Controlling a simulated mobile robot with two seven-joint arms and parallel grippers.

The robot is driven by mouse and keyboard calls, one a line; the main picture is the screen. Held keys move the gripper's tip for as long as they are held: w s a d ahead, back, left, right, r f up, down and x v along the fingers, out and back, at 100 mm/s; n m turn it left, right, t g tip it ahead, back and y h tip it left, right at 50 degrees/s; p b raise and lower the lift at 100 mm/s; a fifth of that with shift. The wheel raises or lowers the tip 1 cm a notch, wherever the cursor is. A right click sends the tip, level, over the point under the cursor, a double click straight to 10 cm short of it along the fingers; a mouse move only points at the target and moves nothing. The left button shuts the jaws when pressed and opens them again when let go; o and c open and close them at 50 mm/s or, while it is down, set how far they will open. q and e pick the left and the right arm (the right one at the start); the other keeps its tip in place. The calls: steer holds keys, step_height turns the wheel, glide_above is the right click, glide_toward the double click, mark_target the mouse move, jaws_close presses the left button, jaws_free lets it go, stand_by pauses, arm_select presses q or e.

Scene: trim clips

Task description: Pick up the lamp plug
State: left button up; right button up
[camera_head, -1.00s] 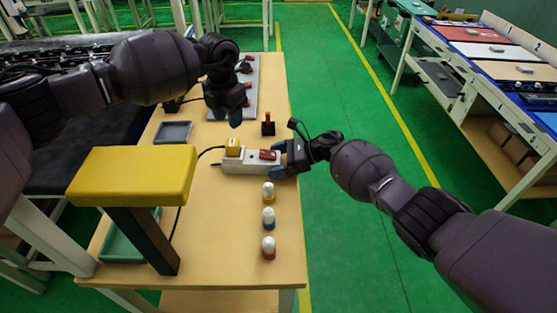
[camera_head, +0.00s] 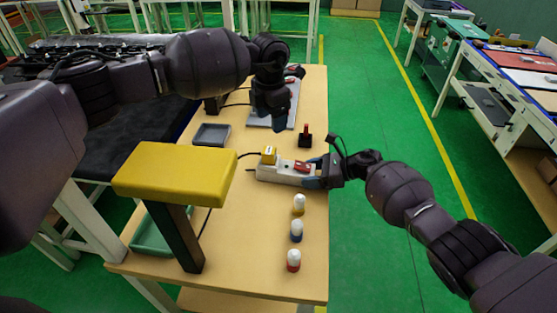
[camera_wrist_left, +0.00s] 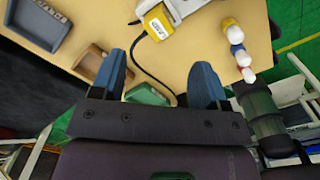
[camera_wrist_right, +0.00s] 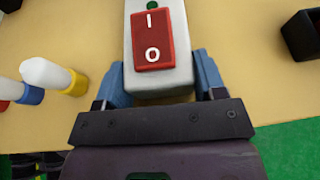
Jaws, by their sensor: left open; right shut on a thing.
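The lamp plug, a yellow block with a white label (camera_head: 269,155), sits on the left end of a white power strip (camera_head: 272,173). It also shows near the top of the left wrist view (camera_wrist_left: 156,24), with a black cord running near it. My left gripper (camera_head: 278,127) is open and empty above the table, apart from the plug. Its blue fingers (camera_wrist_left: 158,82) are spread, with the plug beyond them. My right gripper (camera_head: 315,173) is shut on the strip's right end, beside the red switch (camera_wrist_right: 153,38). The plug is out of the right wrist view.
Several white-capped bottles, including a yellow-based one (camera_head: 298,205), stand in front of the strip. A black holder with a red top (camera_head: 305,139) is behind it. A grey tray (camera_head: 211,134) lies at left. A yellow-topped stand (camera_head: 176,171) rises at the front left.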

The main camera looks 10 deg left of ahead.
mark_target(269, 150)
arm_select(q)
step_height(269, 150, down, 6)
steer(key=m, duration=0.9)
steer(key=shift+s+f, duration=0.15)
steer(key=shift+s+a+f, duration=0.1)
steer(key=shift+a+f, duration=0.05)
steer(key=shift+f, duration=1.15)
steer(key=shift+a+f, duration=0.15)
steer(key=shift+f, duration=1.1)
steer(key=shift+c, duration=0.5)
steer(key=c, duration=0.9)
